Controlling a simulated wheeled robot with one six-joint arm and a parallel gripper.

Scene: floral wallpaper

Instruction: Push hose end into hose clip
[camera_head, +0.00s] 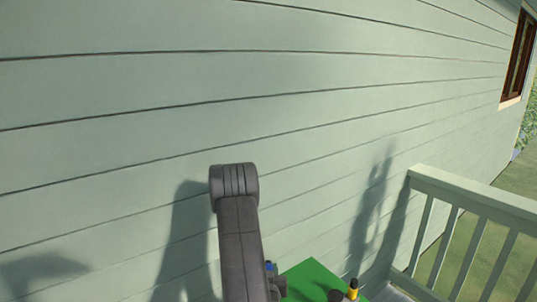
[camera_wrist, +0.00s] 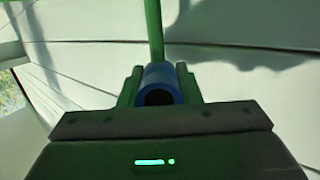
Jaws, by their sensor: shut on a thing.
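In the wrist view my gripper (camera_wrist: 160,93) is shut on a blue ring-shaped piece with a dark round opening facing the camera, which appears to be the hose end (camera_wrist: 160,76). A green hose-like strip (camera_wrist: 154,30) runs up from behind it to the top of the picture. In the head view my dark arm covers most of the lower middle, and my gripper cannot be made out there. A small blue spot (camera_head: 270,267) shows beside the arm, but I cannot tell what it is. I cannot make out a hose clip in either view.
A pale green plank wall (camera_head: 110,120) fills most of the head view. A bright green surface (camera_head: 312,272) lies at the lower middle, with a small yellow and black object (camera_head: 352,289) at its right. A railing (camera_head: 470,205) stands at the right, below a window (camera_head: 518,58).

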